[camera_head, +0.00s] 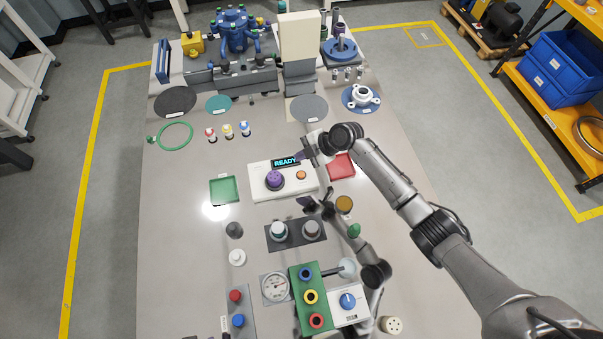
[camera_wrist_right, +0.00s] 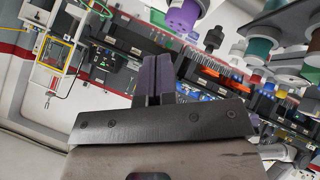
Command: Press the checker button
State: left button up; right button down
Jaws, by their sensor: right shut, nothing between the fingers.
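The checker (camera_head: 258,190) is a white box in mid-table in the head view. It has a display (camera_head: 286,161) reading READY, an orange button (camera_head: 301,175) at its right, and a purple part (camera_head: 275,180) on its left half. My right gripper (camera_head: 303,156) is shut and empty. Its purple fingertips are by the right end of the display, above the orange button in the picture. The shut purple fingers (camera_wrist_right: 158,75) fill the middle of the right wrist view; the button is not seen there. A second slender arm (camera_head: 368,250) ends in dark parts below the checker; its jaw state is unclear.
A green tray (camera_head: 224,190) lies left of the checker and a red tray (camera_head: 342,167) right of it. Below stand a dark two-post fixture (camera_head: 296,243), a gauge (camera_head: 275,287) and a green block (camera_head: 303,269). Small bottles (camera_head: 228,131) stand behind. The table's left side is mostly clear.

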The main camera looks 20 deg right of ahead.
pick_arm(q)
jog(key=shift+d, duration=0.15)
pick_arm(e)
jog(key=shift+f, duration=0.1)
jog(key=b, duration=0.5)
send_over(302, 176)
notch_tip(302, 176, down, 7)
jog(key=shift+w+f, duration=0.1)
jog(key=shift+f, duration=0.1)
pick_arm(q)
notch_tip(302, 176, down, 6)
jog(key=shift+f+b, duration=0.2)
jog(key=shift+b, duration=0.5)
pick_arm(e)
jog(key=shift+f, duration=0.65)
pick_arm(q)
jog(key=shift+r, duration=0.1)
